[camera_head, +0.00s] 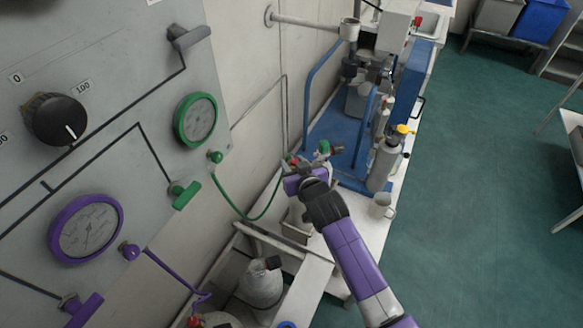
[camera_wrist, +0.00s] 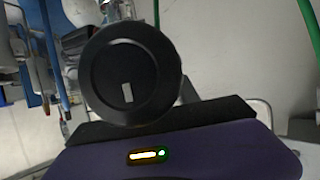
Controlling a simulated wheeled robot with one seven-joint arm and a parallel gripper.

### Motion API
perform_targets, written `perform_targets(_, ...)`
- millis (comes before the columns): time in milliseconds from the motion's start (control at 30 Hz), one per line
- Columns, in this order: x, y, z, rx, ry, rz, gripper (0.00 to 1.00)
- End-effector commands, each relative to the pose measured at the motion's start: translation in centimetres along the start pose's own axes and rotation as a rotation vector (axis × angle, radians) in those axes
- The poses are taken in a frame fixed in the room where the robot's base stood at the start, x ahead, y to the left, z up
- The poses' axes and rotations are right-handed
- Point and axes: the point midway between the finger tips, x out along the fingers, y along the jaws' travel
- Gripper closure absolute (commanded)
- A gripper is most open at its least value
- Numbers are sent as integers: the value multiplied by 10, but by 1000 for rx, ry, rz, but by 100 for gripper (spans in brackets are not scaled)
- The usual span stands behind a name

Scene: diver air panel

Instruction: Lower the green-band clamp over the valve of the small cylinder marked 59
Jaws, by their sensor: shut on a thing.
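My gripper (camera_head: 306,174) is at the end of the purple arm, in the middle of the head view, above the white bench. It is shut on the green-band clamp (camera_head: 324,149), which has green and red parts; the green hose runs to it from the panel. In the wrist view a round black knob (camera_wrist: 132,75) with a small pale mark fills the middle, just beyond the purple gripper body. A grey cylinder (camera_head: 262,285) with a dark valve stands low in the rack, below and left of my gripper, well apart from the clamp. I cannot read the number 59 on any cylinder.
The wall panel (camera_head: 110,60) carries a green-ringed gauge (camera_head: 196,120) and a purple-ringed gauge (camera_head: 86,229). The green hose (camera_head: 240,213) hangs in a loop left of my gripper. A yellow-topped cylinder (camera_head: 386,160) and a mug (camera_head: 381,206) stand right.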

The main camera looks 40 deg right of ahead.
Motion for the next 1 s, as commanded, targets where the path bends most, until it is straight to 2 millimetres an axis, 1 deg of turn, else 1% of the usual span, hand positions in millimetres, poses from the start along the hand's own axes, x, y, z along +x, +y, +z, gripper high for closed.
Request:
perform_targets(700, 39, 33, -8, 0, 4, 2, 100)
perform_targets(1000, 40, 33, -11, 0, 4, 0, 100)
